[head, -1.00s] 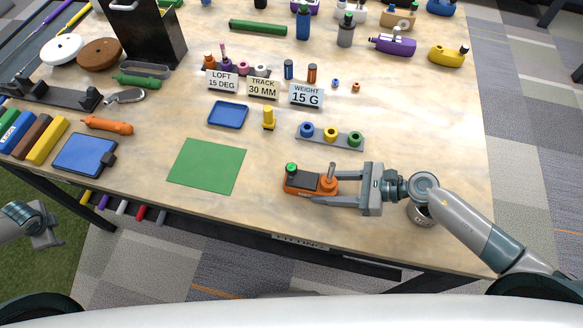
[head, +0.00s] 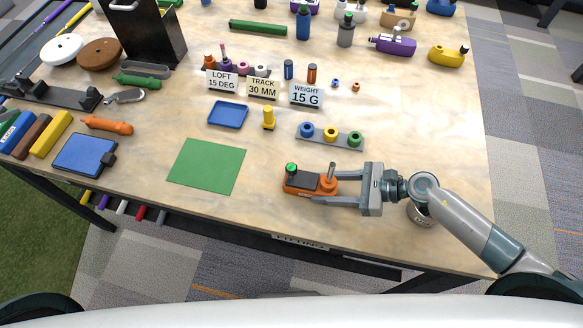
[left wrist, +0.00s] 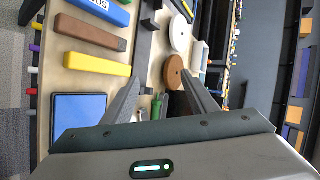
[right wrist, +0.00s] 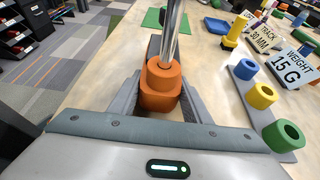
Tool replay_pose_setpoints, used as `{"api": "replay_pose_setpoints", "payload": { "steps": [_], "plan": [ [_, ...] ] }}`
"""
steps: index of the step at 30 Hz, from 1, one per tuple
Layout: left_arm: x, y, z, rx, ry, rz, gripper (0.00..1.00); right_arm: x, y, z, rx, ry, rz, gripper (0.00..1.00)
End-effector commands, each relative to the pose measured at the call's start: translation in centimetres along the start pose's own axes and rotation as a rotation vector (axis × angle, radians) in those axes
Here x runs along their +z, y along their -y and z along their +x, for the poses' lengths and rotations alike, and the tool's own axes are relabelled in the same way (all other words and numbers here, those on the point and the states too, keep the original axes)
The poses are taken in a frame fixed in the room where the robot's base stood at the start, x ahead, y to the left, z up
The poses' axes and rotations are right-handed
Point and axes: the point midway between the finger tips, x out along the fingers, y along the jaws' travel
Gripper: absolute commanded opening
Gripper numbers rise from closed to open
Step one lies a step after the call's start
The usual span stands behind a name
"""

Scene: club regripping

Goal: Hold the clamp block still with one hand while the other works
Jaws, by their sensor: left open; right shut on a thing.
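The clamp block (head: 298,185) is orange with a dark top, a green knob at its left end and an upright metal rod at its right end. It sits on the table near the front edge. My right gripper (head: 326,191) is shut on the block's right end. In the right wrist view, its fingers (right wrist: 160,88) lie on both sides of the orange collar (right wrist: 160,82) under the rod. My left gripper is outside the head view. In the left wrist view it is open and empty (left wrist: 163,78), with tools and discs beyond its fingers.
A green mat (head: 206,166) lies left of the block. A grey rack with coloured rings (head: 330,135) stands behind it. A blue tray (head: 228,114), a yellow peg (head: 268,117) and sign cards (head: 306,95) are farther back.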

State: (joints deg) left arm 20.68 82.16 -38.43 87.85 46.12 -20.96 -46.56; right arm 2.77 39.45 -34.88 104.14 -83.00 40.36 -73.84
Motion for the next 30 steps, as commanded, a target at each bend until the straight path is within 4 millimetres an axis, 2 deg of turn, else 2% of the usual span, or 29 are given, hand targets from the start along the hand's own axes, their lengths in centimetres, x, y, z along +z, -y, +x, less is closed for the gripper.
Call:
{"api": "replay_pose_setpoints", "payload": {
  "steps": [1, 6, 8, 10, 12, 20, 30],
  "plan": [
    [-0.6, 2.1, -0.4, -0.044, -0.02, 0.009, 0.53, 0.0, 0.0, 0.0, 0.0, 0.0, 0.0, 0.15],
    [-3.4, 8.3, -1.8, -0.195, -0.101, 0.044, 0.53, 0.0, 0.0, 0.0, 0.0, 0.0, 0.0, 0.15],
    [-5.0, 10.2, -2.2, -0.251, -0.14, 0.06, 0.53, 0.0, 0.0, 0.0, 0.0, 0.0, 0.0, 0.15],
    [-7.3, 11.8, -2.6, -0.315, -0.194, 0.079, 0.53, 0.0, 0.0, 0.0, 0.0, 0.0, 0.0, 0.15],
    [-10.2, 12.7, -2.7, -0.369, -0.257, 0.097, 0.53, 0.0, 0.0, 0.0, 0.0, 0.0, 0.0, 0.15],
    [-20.9, 12.8, -3.2, -0.495, -0.49, 0.161, 0.53, 0.0, 0.0, 0.0, 0.0, 0.0, 0.0, 0.15],
    [-34.4, 11.1, -6.1, -0.594, -0.81, 0.257, 0.53, 0.0, 0.0, 0.0, 0.0, 0.0, 0.0, 0.15]
  ]
}}
